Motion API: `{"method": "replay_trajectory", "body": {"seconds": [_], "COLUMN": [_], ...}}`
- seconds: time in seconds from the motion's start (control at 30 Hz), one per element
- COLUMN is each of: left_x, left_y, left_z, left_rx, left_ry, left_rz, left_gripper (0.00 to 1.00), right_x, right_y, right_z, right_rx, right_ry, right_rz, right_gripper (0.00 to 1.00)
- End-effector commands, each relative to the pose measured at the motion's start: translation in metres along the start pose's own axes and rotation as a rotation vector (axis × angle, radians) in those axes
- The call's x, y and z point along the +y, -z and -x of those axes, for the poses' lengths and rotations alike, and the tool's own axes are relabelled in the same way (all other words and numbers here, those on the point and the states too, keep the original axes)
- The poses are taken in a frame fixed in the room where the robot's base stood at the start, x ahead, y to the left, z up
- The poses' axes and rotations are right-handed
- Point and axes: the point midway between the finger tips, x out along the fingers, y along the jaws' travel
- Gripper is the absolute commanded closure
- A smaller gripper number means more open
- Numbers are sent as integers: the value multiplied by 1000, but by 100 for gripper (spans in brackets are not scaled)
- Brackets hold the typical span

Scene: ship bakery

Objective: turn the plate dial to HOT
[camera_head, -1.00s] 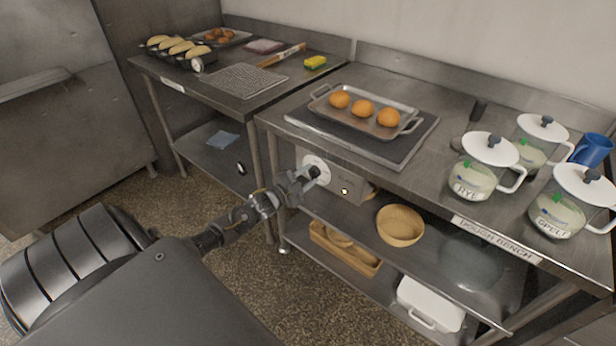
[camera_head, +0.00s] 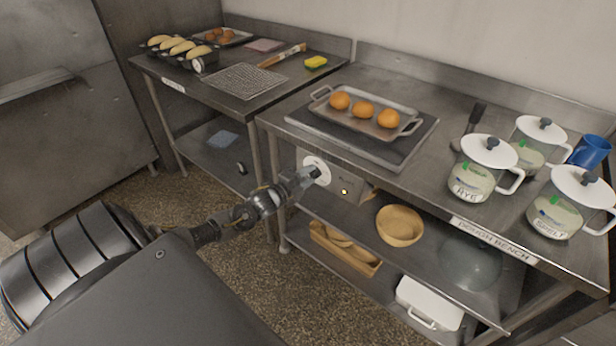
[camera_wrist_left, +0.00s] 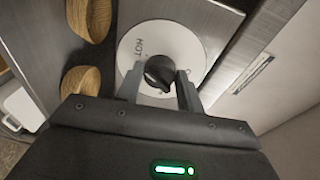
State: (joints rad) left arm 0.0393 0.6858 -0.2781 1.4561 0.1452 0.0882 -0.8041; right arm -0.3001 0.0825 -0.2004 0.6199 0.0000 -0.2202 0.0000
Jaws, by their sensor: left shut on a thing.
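The plate dial shows in the left wrist view as a black knob (camera_wrist_left: 158,72) on a round white disc (camera_wrist_left: 134,44) marked HOT; the word sits at the disc's upper left there. In the head view the disc (camera_head: 316,163) is on the front of a grey control box (camera_head: 346,189) under the bench top. My left gripper (camera_wrist_left: 160,88) is shut on the knob, one finger on each side; it also shows in the head view (camera_head: 310,175), where it hides most of the knob. The knob's pointer mark is too unclear to read. My right gripper is not in view.
Above the box, a hot plate (camera_head: 414,149) bears a tray (camera_head: 400,103) with three orange-brown buns. Lidded jars (camera_head: 472,180) stand at the bench's right. A wooden bowl (camera_head: 399,226) sits on the shelf below. A second table (camera_head: 252,101) stands left.

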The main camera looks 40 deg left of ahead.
Motion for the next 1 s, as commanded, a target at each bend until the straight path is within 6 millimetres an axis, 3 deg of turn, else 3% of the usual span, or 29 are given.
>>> {"method": "replay_trajectory", "body": {"seconds": [0.4, 0.43, 0.57, 0.87, 1.0], "left_x": [-2, -2, -2, 0, 1], "left_y": [-1, -1, -1, -1, -1], "left_z": [0, 0, 0, 1, 14], "left_rx": [-1, -1, -1, -1, 0], "left_ry": [2, 3, 2, 0, -2], "left_rz": [-9, -9, -9, -7, -8], "left_gripper": [86, 60, 43, 42, 42], "right_x": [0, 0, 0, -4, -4], "right_y": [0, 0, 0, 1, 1], "right_z": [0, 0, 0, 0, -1], "right_rx": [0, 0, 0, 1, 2], "right_ry": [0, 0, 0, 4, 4], "right_rz": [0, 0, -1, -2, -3], "right_gripper": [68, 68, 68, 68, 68]}}
